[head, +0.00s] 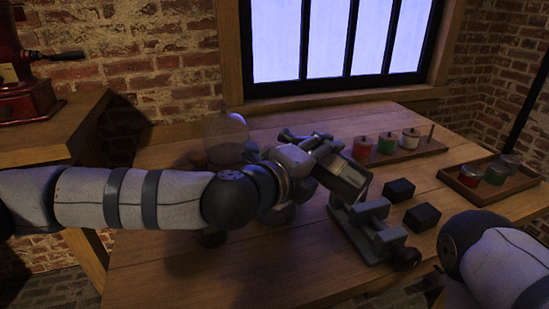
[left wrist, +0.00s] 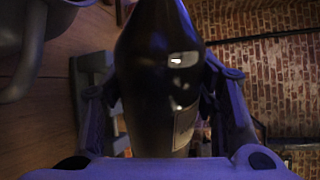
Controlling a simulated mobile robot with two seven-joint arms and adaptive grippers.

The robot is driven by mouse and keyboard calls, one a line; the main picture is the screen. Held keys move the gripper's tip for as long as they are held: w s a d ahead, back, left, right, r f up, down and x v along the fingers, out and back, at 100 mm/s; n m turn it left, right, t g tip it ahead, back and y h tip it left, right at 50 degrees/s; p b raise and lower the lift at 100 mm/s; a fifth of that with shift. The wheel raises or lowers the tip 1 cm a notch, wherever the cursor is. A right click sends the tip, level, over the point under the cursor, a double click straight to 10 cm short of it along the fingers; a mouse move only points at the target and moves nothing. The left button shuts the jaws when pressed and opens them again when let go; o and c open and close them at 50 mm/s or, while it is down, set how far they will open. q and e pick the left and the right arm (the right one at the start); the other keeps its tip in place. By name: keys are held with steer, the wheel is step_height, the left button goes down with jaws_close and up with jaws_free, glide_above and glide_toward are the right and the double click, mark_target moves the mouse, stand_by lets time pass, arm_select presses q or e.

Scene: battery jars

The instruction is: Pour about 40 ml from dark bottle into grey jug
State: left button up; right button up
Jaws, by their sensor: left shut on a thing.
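The dark bottle (left wrist: 160,75) fills the middle of the left wrist view, between the fingers of my left gripper (left wrist: 160,105). It is glossy, with a narrowing shoulder and part of a label. The table lies to the left of it and the brick wall to the right, so it seems tipped well over. A grey handled vessel, apparently the grey jug (left wrist: 33,55), is cut off at the upper left of the left wrist view. My right gripper is out of view.
A grey block-like fixture (head: 372,222) stands below my left gripper, beside two black blocks (head: 398,190) (head: 422,217). A rack holds red, green and white jars (head: 388,143); a tray (head: 520,190) holds more. A clear glass dome (head: 225,132) stands behind my left arm.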

mark_target(307, 138)
arm_select(q)
steer(key=shift+w+a+r+m, duration=0.2)
steer(key=shift+r+m, duration=0.05)
steer(key=shift+m, duration=0.35)
steer(key=m, duration=0.1)
steer(key=r+t+p, duration=0.1)
steer(key=a+r+m, duration=0.1)
steer(key=shift+w+r+m+y, duration=0.25)
steer(key=shift+w+m+y, duration=0.05)
steer(key=shift+w, duration=0.1)
steer(key=shift+w+a+f+m+t, duration=0.1)
steer(key=shift+w+a+m+t, duration=0.3)
steer(key=shift+m, duration=0.5)
step_height(307, 138, down, 2)
steer(key=shift+s+f+m+t+y+b, duration=0.1)
steer(key=shift+m+t+y+b, duration=0.3)
steer(key=shift+m, duration=0.5)
step_height(307, 138, up, 6)
steer(key=m+t+p, duration=0.1)
steer(key=m+p, duration=0.1)
steer(key=m, duration=0.2)
steer(key=shift+s+m, duration=0.1)
steer(key=shift+m, duration=0.2)
steer(key=shift+r+m, duration=0.3)
steer(key=shift+m, duration=0.1)
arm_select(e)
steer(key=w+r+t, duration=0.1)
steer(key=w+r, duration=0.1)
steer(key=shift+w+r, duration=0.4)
